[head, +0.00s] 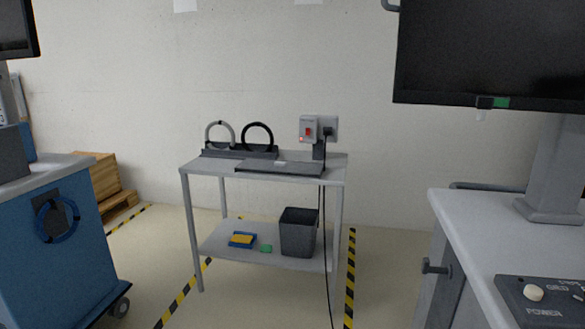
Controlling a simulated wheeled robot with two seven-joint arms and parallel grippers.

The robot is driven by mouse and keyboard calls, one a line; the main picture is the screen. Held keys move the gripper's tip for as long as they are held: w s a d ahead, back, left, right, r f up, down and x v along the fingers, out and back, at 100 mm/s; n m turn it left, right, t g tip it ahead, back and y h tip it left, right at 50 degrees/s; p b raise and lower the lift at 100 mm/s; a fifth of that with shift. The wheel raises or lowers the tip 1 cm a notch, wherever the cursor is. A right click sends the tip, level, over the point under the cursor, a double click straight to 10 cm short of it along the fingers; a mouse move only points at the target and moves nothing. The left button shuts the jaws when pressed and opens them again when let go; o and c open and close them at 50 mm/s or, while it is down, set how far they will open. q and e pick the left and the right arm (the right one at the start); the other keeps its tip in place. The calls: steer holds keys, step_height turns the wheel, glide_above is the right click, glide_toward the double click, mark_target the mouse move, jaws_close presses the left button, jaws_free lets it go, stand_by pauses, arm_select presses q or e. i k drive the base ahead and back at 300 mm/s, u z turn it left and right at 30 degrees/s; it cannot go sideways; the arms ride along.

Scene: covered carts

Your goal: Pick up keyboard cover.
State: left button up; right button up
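A flat dark grey panel (280,168) lies on the top of a small grey table (205,167) in the middle of the head view. It is thin and lies near the front edge. It may be the keyboard cover, but I cannot tell for sure at this distance. No keyboard can be made out. Neither of my grippers is in view.
A bin (299,232) stands on the lower shelf. A blue cart (75,250) is left, a white-topped cart (470,215) right.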

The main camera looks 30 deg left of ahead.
mark_target(302, 167)
steer(key=u, duration=0.8)
steer(key=i, duration=0.8)
steer(key=u, duration=0.65)
steer(key=i, duration=1)
steer(key=z, duration=0.4)
